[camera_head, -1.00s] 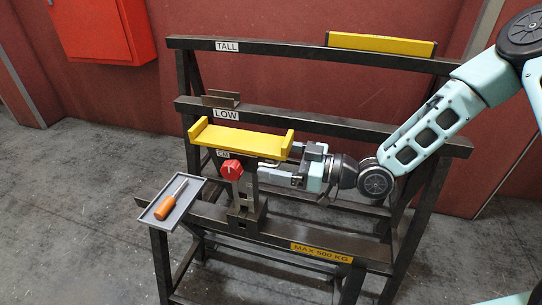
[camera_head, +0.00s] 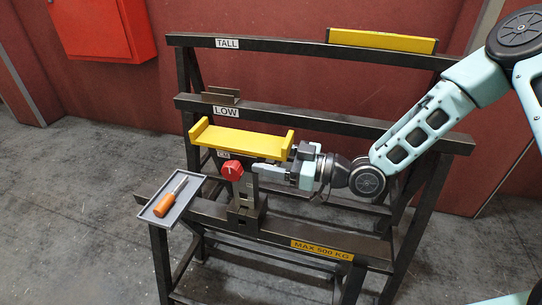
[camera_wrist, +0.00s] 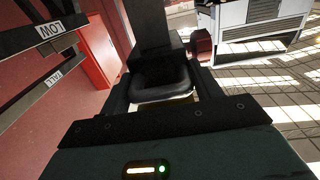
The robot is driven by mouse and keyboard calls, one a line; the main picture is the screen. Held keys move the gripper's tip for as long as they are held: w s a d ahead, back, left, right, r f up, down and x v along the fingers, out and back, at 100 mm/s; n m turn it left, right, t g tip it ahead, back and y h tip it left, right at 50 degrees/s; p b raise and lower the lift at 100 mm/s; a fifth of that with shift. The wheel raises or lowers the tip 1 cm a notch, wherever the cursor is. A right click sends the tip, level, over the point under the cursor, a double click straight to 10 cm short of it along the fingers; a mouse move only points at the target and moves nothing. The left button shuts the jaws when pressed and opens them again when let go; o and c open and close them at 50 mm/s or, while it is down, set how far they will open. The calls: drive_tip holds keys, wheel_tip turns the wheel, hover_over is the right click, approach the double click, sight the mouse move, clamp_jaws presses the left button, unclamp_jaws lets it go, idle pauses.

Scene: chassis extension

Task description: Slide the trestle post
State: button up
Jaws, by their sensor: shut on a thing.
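The trestle post (camera_head: 247,192) is a dark upright on the front rail, with a red knob (camera_head: 232,170) on its face and a yellow saddle (camera_head: 240,140) on top. My gripper (camera_head: 257,167) comes in level from the right, just under the saddle, and is shut on the post. Its far finger is mostly hidden by the saddle. In the wrist view the dark post (camera_wrist: 155,30) stands between my fingers, with the red knob (camera_wrist: 205,47) right of it.
The dark trestle has a front rail (camera_head: 320,248), a LOW rail (camera_head: 300,118) with a brown channel (camera_head: 221,97), and a TALL rail (camera_head: 270,47) with a yellow bar (camera_head: 381,42). A grey tray (camera_head: 149,211) with an orange-handled screwdriver (camera_head: 168,201) sits at the front left. A red box (camera_head: 103,30) hangs behind.

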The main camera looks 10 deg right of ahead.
sight(256, 181)
wheel_tip(256, 181, down, 8)
drive_tip(key=b, duration=0.5)
drive_tip(key=shift+f, duration=0.25)
drive_tip(key=shift+d+f, duration=0.1)
drive_tip(key=o, duration=1.3)
drive_tip(key=shift+r, duration=0.2)
drive_tip(key=shift+d, duration=0.15)
drive_tip(key=v, duration=1.7)
drive_tip(key=shift+s+f, duration=0.1)
